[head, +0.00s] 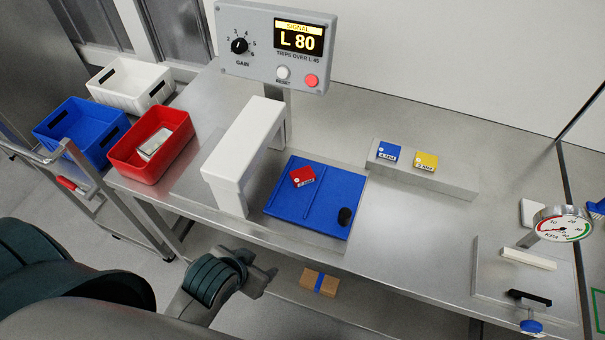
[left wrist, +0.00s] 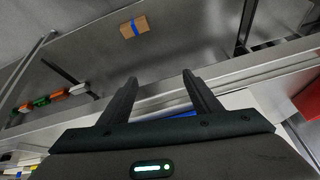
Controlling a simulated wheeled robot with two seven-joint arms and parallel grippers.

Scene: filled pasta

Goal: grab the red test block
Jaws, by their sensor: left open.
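The red test block (head: 302,176) lies on the blue mat (head: 320,222) in the head view, beside the white arch. It has a white label on its front edge. My left gripper (head: 266,279) is below and in front of the table's front edge, well apart from the block. In the left wrist view my left gripper (left wrist: 160,80) has its two fingers spread with nothing between them. The red block does not show in that view. My right gripper is in neither view.
A white arch (head: 243,142) stands left of the mat. A black oval object (head: 345,216) lies on the mat. A blue block (head: 388,153) and a yellow block (head: 426,161) sit on a grey ledge behind. A red bin (head: 122,153) stands left. Bare table lies right of the mat.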

